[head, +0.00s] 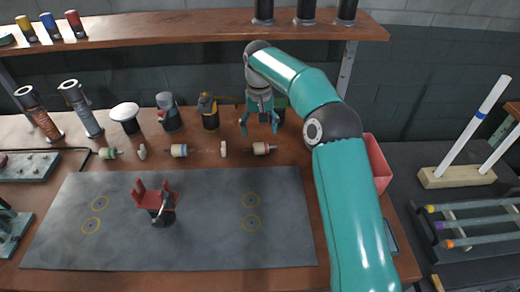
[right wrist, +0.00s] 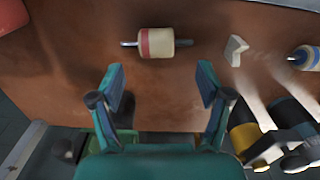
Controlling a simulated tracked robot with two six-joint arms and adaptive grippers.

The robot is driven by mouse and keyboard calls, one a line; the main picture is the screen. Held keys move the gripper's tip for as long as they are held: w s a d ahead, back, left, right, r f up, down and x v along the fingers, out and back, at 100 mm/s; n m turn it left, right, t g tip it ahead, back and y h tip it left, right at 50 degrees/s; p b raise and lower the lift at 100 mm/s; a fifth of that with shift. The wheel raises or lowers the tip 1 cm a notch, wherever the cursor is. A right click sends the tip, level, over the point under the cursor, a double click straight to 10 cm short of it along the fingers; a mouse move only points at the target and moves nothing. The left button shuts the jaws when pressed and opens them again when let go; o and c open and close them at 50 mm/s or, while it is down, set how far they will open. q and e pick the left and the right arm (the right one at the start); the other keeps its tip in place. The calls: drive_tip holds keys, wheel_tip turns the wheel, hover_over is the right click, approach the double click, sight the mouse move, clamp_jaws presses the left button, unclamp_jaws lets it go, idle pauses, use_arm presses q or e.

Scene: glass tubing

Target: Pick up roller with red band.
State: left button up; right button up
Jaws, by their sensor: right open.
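The roller with the red band (head: 263,148) is a cream cylinder on a thin metal axle, lying on the wooden bench just behind the dark mat. In the right wrist view the roller with the red band (right wrist: 157,43) lies beyond the fingertips, its red band at its left end. My right gripper (head: 259,125) is open and empty, behind and above the roller in the head view. In the right wrist view the right gripper (right wrist: 158,80) has its fingers spread, with the roller roughly centred ahead of the gap and apart from them. My left gripper is not in view.
A blue-banded roller (head: 179,150) and a green roller (head: 108,153) lie to the left, with small pale pieces (head: 223,149) between. Dark-handled tools (head: 209,112) stand behind. A red bin (head: 377,162) is at right. A red fixture (head: 155,199) stands on the mat (head: 200,240).

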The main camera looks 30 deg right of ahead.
sight(260, 144)
drive_tip(key=shift+s+d+f, duration=0.1)
drive_tip(key=shift+s+f, duration=0.05)
drive_tip(key=shift+f, duration=2.6)
drive_tip(key=c, duration=1.3)
